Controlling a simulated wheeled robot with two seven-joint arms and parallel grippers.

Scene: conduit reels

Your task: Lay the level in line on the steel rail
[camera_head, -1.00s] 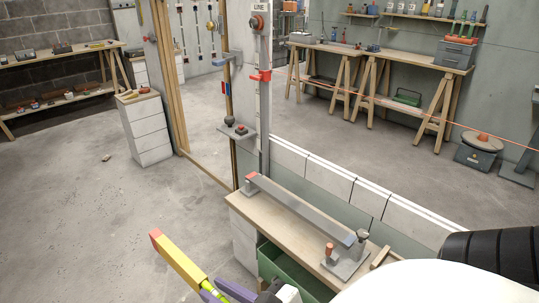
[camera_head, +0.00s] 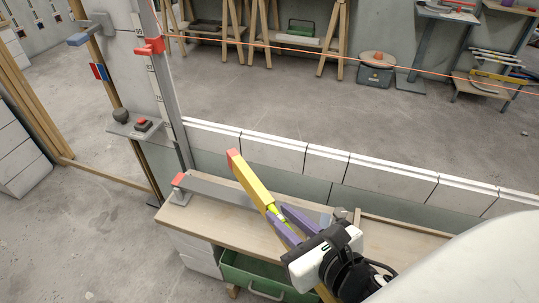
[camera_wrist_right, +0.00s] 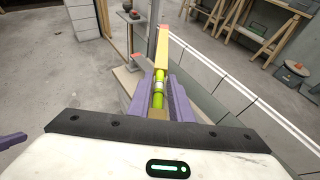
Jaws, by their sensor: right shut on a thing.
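The level is a yellow bar with a red end and a green vial part (camera_head: 252,181). My right gripper (camera_head: 281,222) is shut on it at the green part, with purple fingers either side. The level also shows in the right wrist view (camera_wrist_right: 161,48), pointing away from the gripper (camera_wrist_right: 158,88). The grey steel rail (camera_head: 213,190) lies along the workbench, with a red-topped block at its left end. In the head view the level crosses over the rail at an angle; its height above it is unclear. A purple finger-like piece (camera_wrist_right: 12,140), perhaps my left gripper, shows at the wrist view's left edge.
The wooden bench top (camera_head: 203,222) has a green drawer or bin (camera_head: 240,272) below its front. A low white block wall (camera_head: 270,150) runs behind the bench. A grey upright post (camera_head: 172,90) with a red clamp stands at the rail's left end. An orange line spans the room behind.

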